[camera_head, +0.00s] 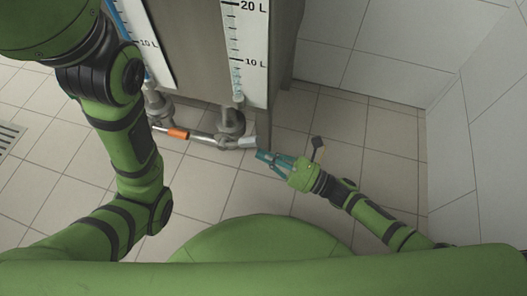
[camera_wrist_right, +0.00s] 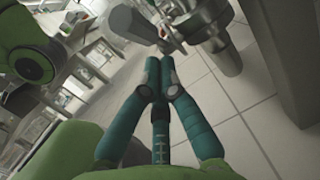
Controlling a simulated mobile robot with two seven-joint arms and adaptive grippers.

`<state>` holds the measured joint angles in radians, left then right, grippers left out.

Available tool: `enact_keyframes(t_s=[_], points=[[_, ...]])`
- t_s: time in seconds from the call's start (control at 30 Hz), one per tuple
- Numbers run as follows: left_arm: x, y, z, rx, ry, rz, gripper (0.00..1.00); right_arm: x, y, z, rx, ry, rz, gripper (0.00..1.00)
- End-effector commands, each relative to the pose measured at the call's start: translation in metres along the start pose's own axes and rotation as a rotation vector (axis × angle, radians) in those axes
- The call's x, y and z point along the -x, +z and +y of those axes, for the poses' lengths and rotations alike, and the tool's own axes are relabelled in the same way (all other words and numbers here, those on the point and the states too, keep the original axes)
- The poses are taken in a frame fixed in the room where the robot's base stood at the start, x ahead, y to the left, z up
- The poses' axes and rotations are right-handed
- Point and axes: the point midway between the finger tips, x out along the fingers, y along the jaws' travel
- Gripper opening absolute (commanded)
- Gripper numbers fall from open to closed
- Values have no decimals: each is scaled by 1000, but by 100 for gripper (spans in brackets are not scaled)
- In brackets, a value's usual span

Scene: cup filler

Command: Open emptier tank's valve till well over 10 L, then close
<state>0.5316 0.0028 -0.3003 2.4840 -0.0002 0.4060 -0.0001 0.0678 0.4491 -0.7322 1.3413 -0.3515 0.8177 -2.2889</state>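The tank cabinet (camera_head: 190,40) carries two level gauges. The right gauge (camera_head: 257,30) shows a pale blue column that seems to end near or just under its 10 L mark. The left gauge (camera_head: 140,45) has a darker blue strip, partly hidden by my left arm. Below runs piping with an orange part (camera_head: 178,133) and a pale grey end piece (camera_head: 240,142) under the right gauge. My right gripper (camera_head: 263,156) is just right of and below that end piece. In the right wrist view, its teal fingers (camera_wrist_right: 159,68) are together and empty, a grey piece beyond them. My left gripper is out of view.
Tiled walls (camera_head: 380,50) stand behind and to the right. The tiled floor (camera_head: 225,185) is clear below the piping. A floor drain (camera_head: 9,136) lies at far left. Furniture (camera_wrist_right: 75,60) shows at left in the right wrist view.

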Motion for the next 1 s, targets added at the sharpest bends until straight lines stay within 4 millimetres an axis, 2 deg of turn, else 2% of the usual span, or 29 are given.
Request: enact_keyframes(t_s=[0.2,0.53,0.7,0.8,1.0], points=[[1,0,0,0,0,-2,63,-9,8,0,-1,0,1,0],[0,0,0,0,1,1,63,-9,9,0,-1,-1,2,0],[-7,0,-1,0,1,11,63,-10,13,1,2,-2,16,0],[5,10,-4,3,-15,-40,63,-11,16,1,3,-6,36,0],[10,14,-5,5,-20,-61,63,-11,17,2,7,-9,59,0]])
